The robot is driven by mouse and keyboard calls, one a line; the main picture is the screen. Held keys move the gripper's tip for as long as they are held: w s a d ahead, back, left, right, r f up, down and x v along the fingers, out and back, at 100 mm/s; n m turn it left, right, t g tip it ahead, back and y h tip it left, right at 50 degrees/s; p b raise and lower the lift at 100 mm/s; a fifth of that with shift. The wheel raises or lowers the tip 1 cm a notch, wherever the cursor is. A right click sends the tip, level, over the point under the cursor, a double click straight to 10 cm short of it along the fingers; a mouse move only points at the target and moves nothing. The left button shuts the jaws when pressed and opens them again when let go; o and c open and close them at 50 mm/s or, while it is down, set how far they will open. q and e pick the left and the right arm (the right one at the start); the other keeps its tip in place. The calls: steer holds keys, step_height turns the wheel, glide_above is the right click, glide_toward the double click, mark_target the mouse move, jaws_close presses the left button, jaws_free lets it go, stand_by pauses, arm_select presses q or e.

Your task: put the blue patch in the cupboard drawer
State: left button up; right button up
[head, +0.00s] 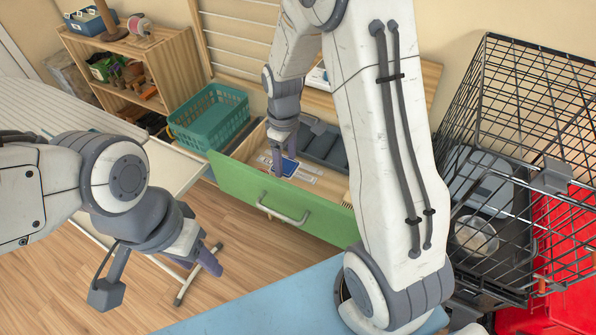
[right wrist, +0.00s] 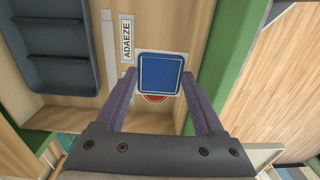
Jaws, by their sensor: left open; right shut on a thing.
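The blue patch (head: 287,167) is a flat blue square with a pale border. My right gripper (head: 279,167) is shut on it, over the inside of the open drawer. In the right wrist view the patch (right wrist: 161,73) sits between the fingertips of the right gripper (right wrist: 161,86). The drawer (head: 315,205) has a green front with a pale handle and is pulled out. I cannot tell whether the patch touches the things under it. My left gripper (head: 206,250) is open and empty, in front of the drawer at the left.
The drawer holds a grey divided tray (right wrist: 62,45), a name strip reading ADAEZE (right wrist: 127,40) and a red round item (right wrist: 155,97) partly under the patch. A teal basket (head: 210,118) stands left of the drawer. A black wire crate (head: 520,160) stands at the right.

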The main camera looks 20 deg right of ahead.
mark_target(287, 176)
step_height(287, 176, down, 7)
steer(key=shift+r, duration=0.15)
steer(key=shift+s, duration=0.1)
steer(key=shift+f+b, duration=0.45)
steer(key=shift+f, duration=0.15)
steer(key=o, duration=1)
steer(key=shift+r, duration=0.1)
